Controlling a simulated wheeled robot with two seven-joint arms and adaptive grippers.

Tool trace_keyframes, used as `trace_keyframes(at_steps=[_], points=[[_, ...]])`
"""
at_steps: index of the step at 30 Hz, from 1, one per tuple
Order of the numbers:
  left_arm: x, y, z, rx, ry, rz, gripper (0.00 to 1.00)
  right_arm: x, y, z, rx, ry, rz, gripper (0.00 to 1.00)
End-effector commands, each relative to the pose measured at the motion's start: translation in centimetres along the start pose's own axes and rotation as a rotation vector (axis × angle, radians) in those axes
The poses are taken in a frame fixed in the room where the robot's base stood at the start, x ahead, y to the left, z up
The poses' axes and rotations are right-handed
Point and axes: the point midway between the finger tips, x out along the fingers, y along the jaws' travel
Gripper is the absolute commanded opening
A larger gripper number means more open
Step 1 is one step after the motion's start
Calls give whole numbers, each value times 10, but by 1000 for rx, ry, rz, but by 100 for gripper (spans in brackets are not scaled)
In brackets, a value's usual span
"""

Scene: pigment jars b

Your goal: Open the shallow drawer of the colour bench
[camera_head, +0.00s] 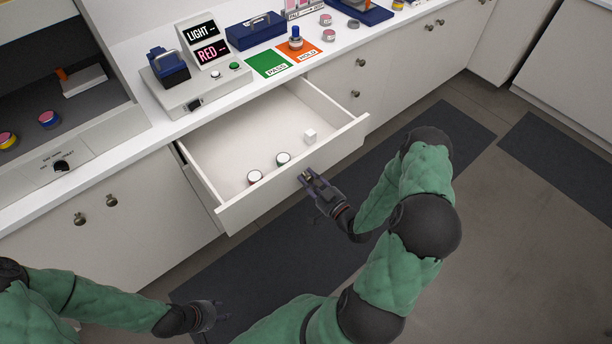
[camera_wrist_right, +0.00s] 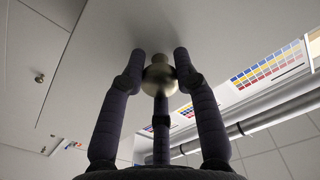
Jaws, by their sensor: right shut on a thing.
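The shallow drawer (camera_head: 222,147) of the white colour bench is pulled well out in the head view. My right gripper (camera_head: 306,176) is at the middle of the drawer's front panel. In the right wrist view its fingers are closed around the round metal knob (camera_wrist_right: 159,75) of the drawer. My left gripper (camera_head: 214,314) hangs low at the bottom left, away from the bench; its fingers are too small and dark to judge.
On the bench top stand a device with LIGHT and RED signs (camera_head: 205,45), a green PASS mat (camera_head: 269,64), an orange HOLD mat (camera_head: 297,50) and blue boxes (camera_head: 255,31). An open cabinet (camera_head: 75,100) is at left. Dark floor mats (camera_head: 430,140) lie on clear floor in front.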

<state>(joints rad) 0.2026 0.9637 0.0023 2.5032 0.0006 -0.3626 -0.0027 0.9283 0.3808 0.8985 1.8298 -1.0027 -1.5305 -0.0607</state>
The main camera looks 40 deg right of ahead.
Motion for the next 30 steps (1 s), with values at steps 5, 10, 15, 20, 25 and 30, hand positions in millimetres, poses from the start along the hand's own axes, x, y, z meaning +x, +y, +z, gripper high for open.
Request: trace_keyframes(at_steps=[5, 10, 15, 20, 25, 30], points=[[1, 0, 0, 0, 0, 0, 40, -2, -3, 8, 12, -17, -1, 0], [1, 0, 0, 0, 0, 0, 40, -2, -3, 8, 12, -17, -1, 42], [1, 0, 0, 0, 0, 0, 40, -2, -2, 5, 8, -12, -1, 56], [0, 0, 0, 0, 0, 0, 40, -1, -1, 4, 5, -9, 0, 56], [0, 0, 0, 0, 0, 0, 40, -8, 0, 3, 4, -8, 3, 56], [0, 0, 0, 0, 0, 0, 40, -32, 1, 2, 4, -7, 6, 56]])
